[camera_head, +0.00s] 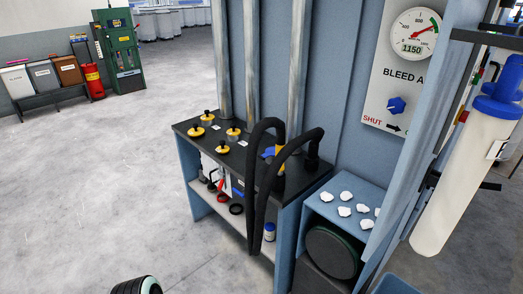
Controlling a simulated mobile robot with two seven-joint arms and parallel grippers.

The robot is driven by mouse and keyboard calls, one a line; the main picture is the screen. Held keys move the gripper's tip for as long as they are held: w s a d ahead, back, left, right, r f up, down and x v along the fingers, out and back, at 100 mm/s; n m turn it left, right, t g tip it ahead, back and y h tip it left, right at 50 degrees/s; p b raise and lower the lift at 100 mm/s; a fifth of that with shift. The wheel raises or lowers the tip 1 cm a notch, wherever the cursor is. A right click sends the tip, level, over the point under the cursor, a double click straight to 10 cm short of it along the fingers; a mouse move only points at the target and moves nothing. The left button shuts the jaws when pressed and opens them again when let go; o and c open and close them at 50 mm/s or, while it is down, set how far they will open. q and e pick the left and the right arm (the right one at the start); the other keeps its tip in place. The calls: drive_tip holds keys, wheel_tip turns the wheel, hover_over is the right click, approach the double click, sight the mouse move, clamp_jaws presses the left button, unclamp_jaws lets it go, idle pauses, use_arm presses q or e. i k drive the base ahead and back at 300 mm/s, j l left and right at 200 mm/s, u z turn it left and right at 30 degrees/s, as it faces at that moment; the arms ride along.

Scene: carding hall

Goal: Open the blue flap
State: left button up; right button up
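No part is clearly recognisable as the blue flap. A small blue piece (268,152) shows behind the black hoses on the bench top, mostly hidden. Another small blue piece (238,191) shows at the bench's front, partly covered by a hose. I cannot tell whether either is the flap, or whether it is open. Neither of my grippers can be made out. A dark, ringed rounded part (137,286) at the bottom edge may be mine.
A dark-topped bench (205,127) carries yellow-collared fittings and looping black hoses (262,190). Right of it, a blue-grey cabinet (325,205) bears white tufts. A gauge panel (405,75) and white blue-capped cylinder (455,185) stand farther right. Open floor (90,190) lies left.

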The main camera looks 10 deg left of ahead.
sight(270, 151)
drive_tip(key=i+j, duration=0.2)
drive_tip(key=j, duration=0.15)
drive_tip(key=i+j, duration=0.35)
drive_tip(key=j, duration=0.3)
drive_tip(key=i+l+z, duration=0.05)
